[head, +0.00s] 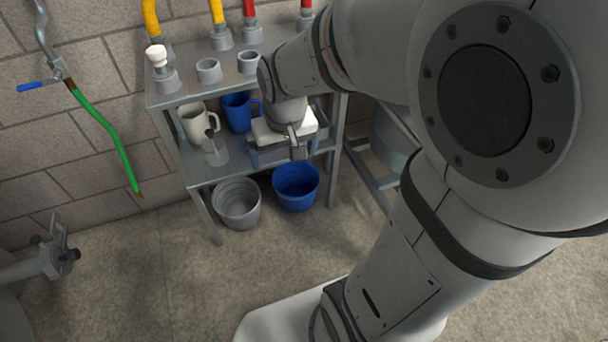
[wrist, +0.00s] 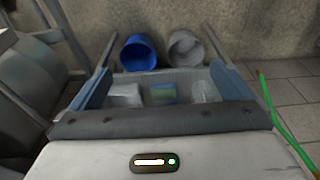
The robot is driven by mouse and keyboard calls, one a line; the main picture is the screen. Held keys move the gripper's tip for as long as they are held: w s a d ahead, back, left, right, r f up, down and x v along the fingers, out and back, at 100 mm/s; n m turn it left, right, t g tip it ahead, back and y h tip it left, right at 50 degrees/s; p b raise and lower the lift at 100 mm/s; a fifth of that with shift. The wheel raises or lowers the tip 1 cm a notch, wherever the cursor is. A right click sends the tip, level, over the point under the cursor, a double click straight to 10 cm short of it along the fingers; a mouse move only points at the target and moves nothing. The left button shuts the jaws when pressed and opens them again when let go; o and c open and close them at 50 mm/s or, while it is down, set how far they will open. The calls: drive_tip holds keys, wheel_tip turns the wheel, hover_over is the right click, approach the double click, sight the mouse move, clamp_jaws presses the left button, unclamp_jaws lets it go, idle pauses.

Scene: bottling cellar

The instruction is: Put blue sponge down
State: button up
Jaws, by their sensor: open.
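A small blue sponge (wrist: 163,97) with a greenish part shows in the wrist view, on the grey lower shelf. My gripper (wrist: 163,88) is open, with its two fingers wide apart on either side of that view. The sponge appears between the fingers, and neither finger touches it. In the head view my gripper (head: 277,152) is at the right part of the lower shelf (head: 225,171). There I cannot make out the sponge, which my gripper seems to hide.
A spray bottle (head: 214,150), a white jug (head: 198,122) and a blue jug (head: 238,112) stand left of my gripper. A pale block (wrist: 125,91) lies left of the sponge. A grey bucket (head: 237,204) and a blue bucket (head: 296,188) stand on the floor. The upper shelf (head: 190,87) is close above.

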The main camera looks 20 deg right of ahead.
drive_tip(key=s+d+r, duration=0.1)
drive_tip(key=s, duration=0.7)
drive_tip(key=shift+s+g, duration=0.4)
drive_tip(key=shift+d, duration=0.1)
